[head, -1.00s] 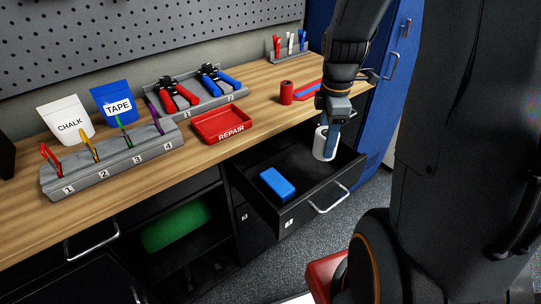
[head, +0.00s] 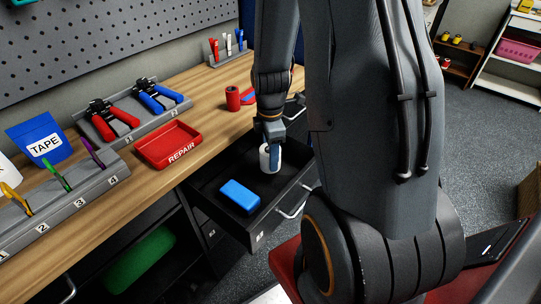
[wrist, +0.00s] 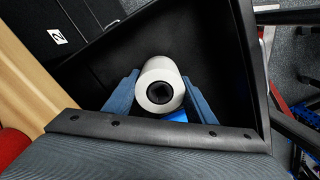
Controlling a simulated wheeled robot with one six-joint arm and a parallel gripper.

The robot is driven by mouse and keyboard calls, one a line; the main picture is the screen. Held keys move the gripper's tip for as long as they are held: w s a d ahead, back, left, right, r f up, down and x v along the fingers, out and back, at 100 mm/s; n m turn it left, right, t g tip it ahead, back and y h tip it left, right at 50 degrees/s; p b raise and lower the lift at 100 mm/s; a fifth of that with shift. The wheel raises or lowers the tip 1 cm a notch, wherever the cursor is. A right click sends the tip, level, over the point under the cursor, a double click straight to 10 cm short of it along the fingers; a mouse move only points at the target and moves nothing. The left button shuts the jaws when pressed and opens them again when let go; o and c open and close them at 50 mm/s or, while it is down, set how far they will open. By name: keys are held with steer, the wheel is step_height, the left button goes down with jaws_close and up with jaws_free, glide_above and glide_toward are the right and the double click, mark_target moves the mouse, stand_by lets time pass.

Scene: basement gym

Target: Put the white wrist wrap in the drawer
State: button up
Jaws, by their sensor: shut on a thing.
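The white wrist wrap (head: 264,160) is a white roll with a dark core. My gripper (head: 271,146) points down over the open drawer (head: 207,187) and is shut on the wrap. In the wrist view the wrap (wrist: 160,70) sits between the two blue fingers (wrist: 160,97), within the drawer's outline (wrist: 220,60). I cannot tell whether the wrap touches the drawer's floor. A blue block (head: 240,196) lies in the drawer's front left part; a sliver of it shows under the wrap in the wrist view.
The wooden bench (head: 215,110) holds a red REPAIR tray (head: 168,142), a pliers rack (head: 130,125) and a red roll (head: 233,98). The drawer's front and handle (head: 293,205) stand out over the floor. A green thing (head: 140,260) lies on the shelf below.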

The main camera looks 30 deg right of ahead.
steer(key=shift+f, duration=0.5)
steer(key=shift+f, duration=0.4)
steer(key=shift+f, duration=0.2)
steer(key=o, duration=1.3)
